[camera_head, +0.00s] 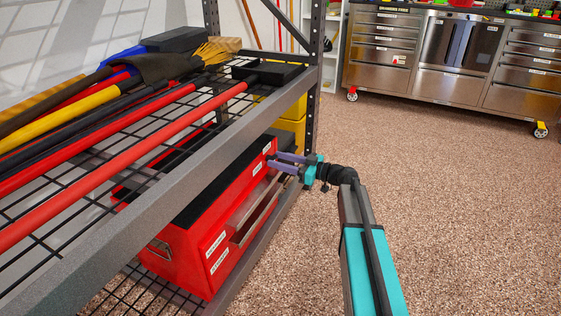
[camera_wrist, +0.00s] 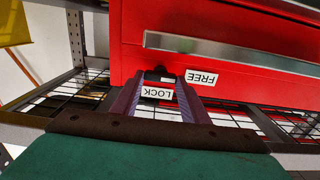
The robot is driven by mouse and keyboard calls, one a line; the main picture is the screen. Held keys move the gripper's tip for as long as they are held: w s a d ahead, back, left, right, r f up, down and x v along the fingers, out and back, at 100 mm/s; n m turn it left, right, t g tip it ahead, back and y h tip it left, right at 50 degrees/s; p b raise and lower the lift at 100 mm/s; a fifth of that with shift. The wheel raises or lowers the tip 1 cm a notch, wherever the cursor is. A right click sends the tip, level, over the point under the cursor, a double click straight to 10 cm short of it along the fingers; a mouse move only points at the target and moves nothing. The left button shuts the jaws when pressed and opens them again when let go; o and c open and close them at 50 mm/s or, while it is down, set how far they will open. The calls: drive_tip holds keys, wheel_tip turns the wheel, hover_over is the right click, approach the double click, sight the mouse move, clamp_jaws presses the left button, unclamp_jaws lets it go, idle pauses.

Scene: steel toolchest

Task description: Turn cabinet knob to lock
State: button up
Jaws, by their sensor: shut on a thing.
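The red toolchest (camera_head: 190,247) sits on the lower shelf of the rack, with labels and metal drawer handles on its front. My gripper (camera_head: 270,159), with purple fingers, reaches the upper right part of that front. In the wrist view, which shows the chest upside down, the small dark knob (camera_wrist: 158,75) is between the fingertips of my gripper (camera_wrist: 159,79), which is shut on it. The LOCK label (camera_wrist: 157,92) shows between the fingers, and the FREE label (camera_wrist: 200,77) is just right of them. The fingers partly hide the knob, so its exact angle is unclear.
The upper wire shelf (camera_head: 215,130) hangs over the chest, close above my gripper, and carries long-handled tools. A rack post (camera_head: 313,85) stands behind my gripper. A steel cabinet (camera_head: 455,60) is at the back right. The speckled floor between is clear.

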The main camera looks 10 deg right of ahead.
drive_tip(key=shift+m, duration=0.5)
drive_tip(key=m+p, duration=0.2)
drive_tip(key=m, duration=0.1)
drive_tip(key=shift+r+m, duration=0.1)
drive_tip(key=shift+m, duration=0.3)
drive_tip(key=m+p, duration=0.3)
drive_tip(key=m, duration=0.1)
drive_tip(key=m+p, duration=0.4)
drive_tip(key=m, duration=0.1)
drive_tip(key=shift+w+d, duration=0.1)
drive_tip(key=m+p, duration=0.1)
drive_tip(key=m, duration=0.1)
drive_tip(key=m+p, duration=0.2)
drive_tip(key=shift+f, duration=0.3)
drive_tip(key=o, duration=1.1)
drive_tip(key=shift+c, duration=0.2)
drive_tip(key=shift+f, duration=0.15)
